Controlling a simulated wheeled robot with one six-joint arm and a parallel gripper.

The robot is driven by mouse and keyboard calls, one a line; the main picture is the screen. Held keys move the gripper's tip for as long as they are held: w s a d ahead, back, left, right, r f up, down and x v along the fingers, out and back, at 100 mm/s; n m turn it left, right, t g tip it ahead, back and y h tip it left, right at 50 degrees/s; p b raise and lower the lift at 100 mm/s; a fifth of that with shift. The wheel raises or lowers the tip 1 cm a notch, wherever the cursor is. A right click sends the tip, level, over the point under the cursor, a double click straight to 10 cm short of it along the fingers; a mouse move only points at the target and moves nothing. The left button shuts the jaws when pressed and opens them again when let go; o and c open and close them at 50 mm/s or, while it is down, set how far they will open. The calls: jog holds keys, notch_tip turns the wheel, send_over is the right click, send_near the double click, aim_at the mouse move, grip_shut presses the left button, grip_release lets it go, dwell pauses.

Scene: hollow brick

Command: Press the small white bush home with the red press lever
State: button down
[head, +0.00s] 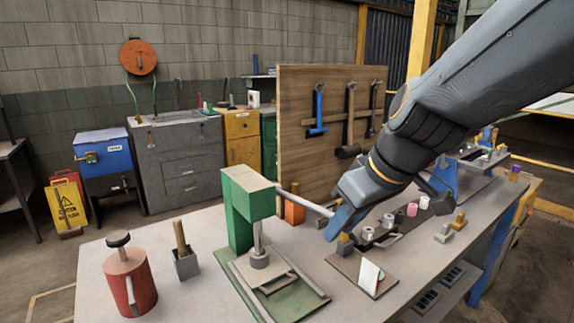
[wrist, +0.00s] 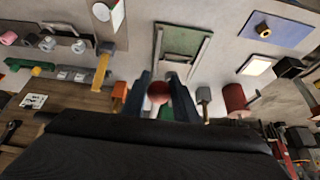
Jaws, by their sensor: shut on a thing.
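The green press (head: 241,190) stands on the table at the front, its base (head: 275,297) on the tabletop. Its lever (head: 305,203) runs out to the right, nearly level and dipping slightly toward my gripper (head: 340,222). In the wrist view my gripper (wrist: 160,88) is shut on the lever's red knob (wrist: 158,93). The ram's round grey foot (head: 259,257) is low, close above the base. I cannot make out a bush under it. A small white bush (head: 424,202) stands on the dark rack, beside a pink one (head: 412,209).
A red can (head: 130,281) and a grey block with a wooden handle (head: 186,262) stand left of the press. An orange block (head: 294,208) is behind it. A plate with a white card (head: 370,277) lies to the right. The tool board (head: 335,85) rises behind.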

jog(key=f+b, duration=0.1)
jog(key=f, duration=0.1)
jog(key=f+b, duration=0.1)
jog(key=shift+s+f, duration=0.2)
jog(key=shift+f, duration=0.2)
dwell(0.3)
jog(key=c, duration=1.2)
grip_release()
jog(key=shift+w, duration=0.1)
jog(key=shift+d+r, duration=0.1)
jog(key=shift+r, duration=0.15)
jog(key=p+v, duration=0.8)
jog(key=shift+w+a+r, duration=0.25)
jog(key=shift+w+r, duration=0.1)
jog(key=shift+r, duration=0.05)
